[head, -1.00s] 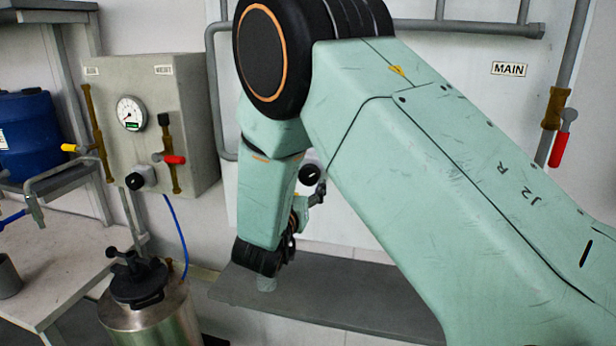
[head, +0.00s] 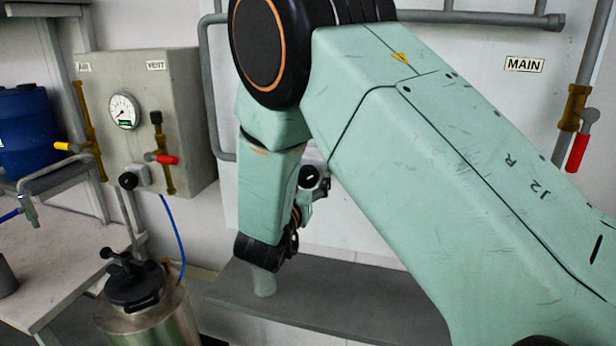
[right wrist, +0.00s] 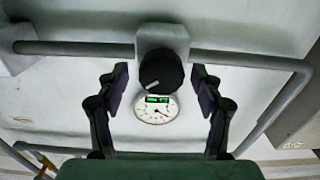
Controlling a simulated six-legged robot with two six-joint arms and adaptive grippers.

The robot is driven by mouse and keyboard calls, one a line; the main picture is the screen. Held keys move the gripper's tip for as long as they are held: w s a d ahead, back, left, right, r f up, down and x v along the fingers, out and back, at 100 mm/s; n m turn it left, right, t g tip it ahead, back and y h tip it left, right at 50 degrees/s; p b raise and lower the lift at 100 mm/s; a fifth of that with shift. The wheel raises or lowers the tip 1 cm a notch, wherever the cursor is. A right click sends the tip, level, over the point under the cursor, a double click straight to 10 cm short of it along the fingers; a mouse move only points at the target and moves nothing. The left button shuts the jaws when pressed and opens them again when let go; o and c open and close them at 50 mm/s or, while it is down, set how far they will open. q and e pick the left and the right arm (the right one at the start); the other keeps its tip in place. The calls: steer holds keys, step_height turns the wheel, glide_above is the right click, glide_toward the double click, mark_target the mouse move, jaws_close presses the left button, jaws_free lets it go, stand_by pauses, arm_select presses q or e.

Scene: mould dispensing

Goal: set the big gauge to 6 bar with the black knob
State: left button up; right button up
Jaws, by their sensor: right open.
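In the right wrist view a round black knob (right wrist: 160,70) with a pale mark sits on a grey block. A white dial gauge (right wrist: 156,110) with a green display shows just below it, upside down; its needle is too small to read surely. My right gripper (right wrist: 160,84) is open, one finger on each side of the knob, with gaps to both. In the head view a black knob with a white mark (head: 309,177) shows beside my right forearm, which hides much of the wall there. My left gripper is not in view.
A grey panel (head: 185,100) at left carries a smaller-looking dial gauge (head: 124,111), a red-handled valve (head: 166,159) and a black knob (head: 128,181). A steel pot (head: 140,320) stands below. A grey pipe (right wrist: 80,48) runs past the knob. A grey bench (head: 340,310) lies under my right arm.

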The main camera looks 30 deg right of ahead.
steer(key=shift+w+d+f, duration=0.25)
steer(key=shift+w+d, duration=0.2)
steer(key=shift+w, duration=0.15)
steer(key=shift+s+a+r, duration=0.2)
steer(key=shift+a, duration=0.05)
steer(key=shift+s+a+r, duration=0.2)
steer(key=shift+s+r, duration=0.05)
steer(key=shift+s, duration=0.1)
steer(key=shift+c, duration=0.3)
steer(key=shift+w+d+f, duration=0.35)
steer(key=shift+w, duration=0.05)
steer(key=c, duration=0.4)
steer(key=shift+c, duration=1)
steer(key=c, duration=0.5)
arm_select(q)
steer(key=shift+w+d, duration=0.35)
